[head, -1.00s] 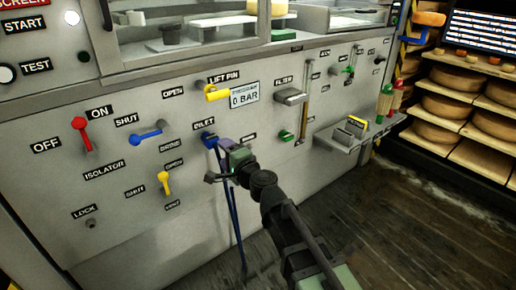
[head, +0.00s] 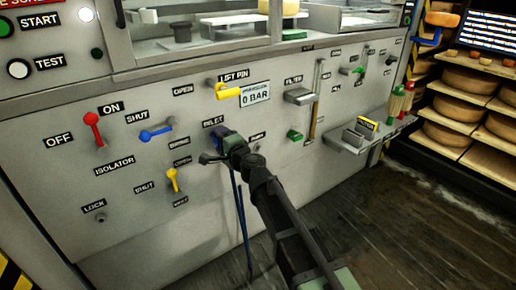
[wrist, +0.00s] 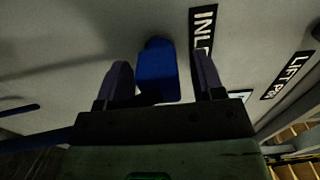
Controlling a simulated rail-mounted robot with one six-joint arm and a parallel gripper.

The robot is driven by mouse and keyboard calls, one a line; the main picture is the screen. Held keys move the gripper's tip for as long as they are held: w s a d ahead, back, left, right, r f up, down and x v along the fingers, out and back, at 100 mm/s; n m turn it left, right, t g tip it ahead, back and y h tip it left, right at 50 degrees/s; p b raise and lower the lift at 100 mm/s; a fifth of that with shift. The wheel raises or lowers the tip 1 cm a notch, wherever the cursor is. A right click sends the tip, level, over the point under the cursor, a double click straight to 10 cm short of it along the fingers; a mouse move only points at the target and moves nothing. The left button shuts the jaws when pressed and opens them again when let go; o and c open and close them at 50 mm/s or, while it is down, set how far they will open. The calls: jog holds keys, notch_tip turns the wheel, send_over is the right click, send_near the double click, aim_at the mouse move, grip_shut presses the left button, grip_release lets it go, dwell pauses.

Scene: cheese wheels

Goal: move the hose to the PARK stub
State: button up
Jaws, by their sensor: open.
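The blue hose (head: 240,215) hangs down from the INLET fitting on the grey panel. Its blue end (wrist: 157,72) shows between my fingers in the wrist view, just under the INLET label. My gripper (head: 219,146) is at the inlet. In the wrist view my gripper (wrist: 160,82) is open, with one finger on each side of the blue hose end and a gap visible on both sides. The PARK label and its stub cannot be made out clearly; a small stub (head: 256,148) shows just right of my gripper, its label unreadable.
Above are a yellow LIFT PIN handle (head: 228,93) and a 0 BAR gauge (head: 254,93). To the left are a blue lever (head: 155,133), a yellow lever (head: 173,180) and a red isolator lever (head: 93,128). A grey shelf (head: 350,141) juts out at right. The floor in front is clear.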

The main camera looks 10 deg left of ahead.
jog(key=shift+c, duration=0.2)
jog(key=c, duration=1)
jog(key=shift+o, duration=0.2)
jog(key=shift+v, duration=2.25)
jog(key=v, duration=0.3)
